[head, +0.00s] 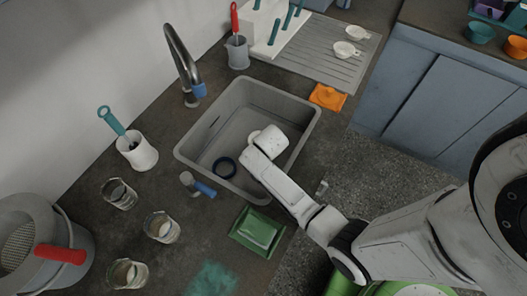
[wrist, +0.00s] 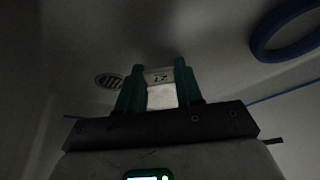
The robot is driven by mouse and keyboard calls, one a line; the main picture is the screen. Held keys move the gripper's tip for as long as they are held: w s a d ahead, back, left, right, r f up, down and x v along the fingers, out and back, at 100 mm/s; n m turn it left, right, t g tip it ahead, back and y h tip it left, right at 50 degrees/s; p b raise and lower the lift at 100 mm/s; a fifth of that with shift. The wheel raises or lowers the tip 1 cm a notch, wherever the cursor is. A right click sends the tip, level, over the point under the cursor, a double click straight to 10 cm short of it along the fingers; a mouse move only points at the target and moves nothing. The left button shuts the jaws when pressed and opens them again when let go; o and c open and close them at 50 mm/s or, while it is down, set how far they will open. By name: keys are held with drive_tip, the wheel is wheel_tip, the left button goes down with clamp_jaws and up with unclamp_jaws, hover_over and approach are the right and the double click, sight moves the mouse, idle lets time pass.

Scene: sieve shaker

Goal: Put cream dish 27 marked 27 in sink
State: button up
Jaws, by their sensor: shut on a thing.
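The grey sink (head: 250,100) is set into the dark worktop in the middle of the head view. My white wrist reaches over its right side and down into the basin. In the wrist view my gripper (wrist: 159,72) has its teal fingers closed on a small cream dish (wrist: 162,97). The dish carries a pale label whose upside-down marking looks like 27. The dish is inside the sink, low over its floor; I cannot tell whether it touches it. In the head view my wrist hides the fingers and most or all of the dish.
A dark blue ring (head: 223,167) lies on the sink floor, and the drain (wrist: 109,80) shows left of my fingers. A tap (head: 181,62) stands behind the sink. A green sponge tray (head: 257,232), a blue-handled tool (head: 197,185) and glass beakers (head: 161,228) stand in front and left.

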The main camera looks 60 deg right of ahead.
drive_tip(key=o, duration=1.1)
drive_tip(key=shift+c, duration=0.2)
drive_tip(key=v, duration=0.7)
drive_tip(key=shift+r+p, duration=0.35)
drive_tip(key=shift+p, duration=0.1)
